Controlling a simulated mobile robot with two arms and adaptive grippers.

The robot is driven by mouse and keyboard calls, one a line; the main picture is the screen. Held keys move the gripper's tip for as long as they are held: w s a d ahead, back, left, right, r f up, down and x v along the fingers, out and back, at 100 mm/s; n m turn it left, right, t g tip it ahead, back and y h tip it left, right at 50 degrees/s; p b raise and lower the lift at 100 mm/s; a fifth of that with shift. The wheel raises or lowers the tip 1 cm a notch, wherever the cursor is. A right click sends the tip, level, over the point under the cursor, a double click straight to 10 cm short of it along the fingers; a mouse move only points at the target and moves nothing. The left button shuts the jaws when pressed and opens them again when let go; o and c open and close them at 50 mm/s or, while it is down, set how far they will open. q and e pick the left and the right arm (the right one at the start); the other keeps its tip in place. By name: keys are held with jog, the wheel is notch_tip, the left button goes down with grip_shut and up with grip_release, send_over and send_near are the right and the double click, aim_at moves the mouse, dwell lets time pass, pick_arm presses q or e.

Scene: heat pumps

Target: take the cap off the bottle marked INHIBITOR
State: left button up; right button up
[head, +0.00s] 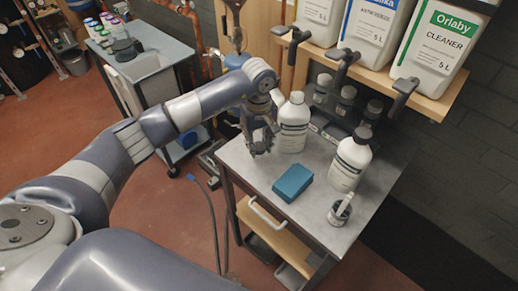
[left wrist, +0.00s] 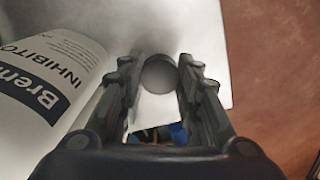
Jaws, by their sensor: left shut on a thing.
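The white bottle marked INHIBITOR (left wrist: 45,75) lies to the left of my fingers in the left wrist view, with its label readable. In the head view, a white bottle (head: 293,128) stands upright on the grey table beside my left gripper; its top looks pale, with no dark cap on it. My left gripper (head: 260,144) points down over the table's left part. Its fingers are shut on a round dark cap (left wrist: 159,74), held apart from the bottle. My right gripper is out of view.
A shelf with large jugs (head: 436,45) overhangs the back.

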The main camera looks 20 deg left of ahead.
aim_at(259, 147)
pick_arm(q)
jog(key=f, duration=0.1)
jog(key=f+p, duration=0.1)
jog(key=shift+s+d+f, duration=0.1)
jog(key=shift+s+f, duration=0.1)
jog(key=shift+f, duration=0.35)
jog(key=shift+f, duration=0.1)
jog(key=shift+f+b, duration=0.15)
jog(key=shift+b, duration=0.15)
jog(key=o, duration=1.1)
jog(key=shift+o, duration=0.2)
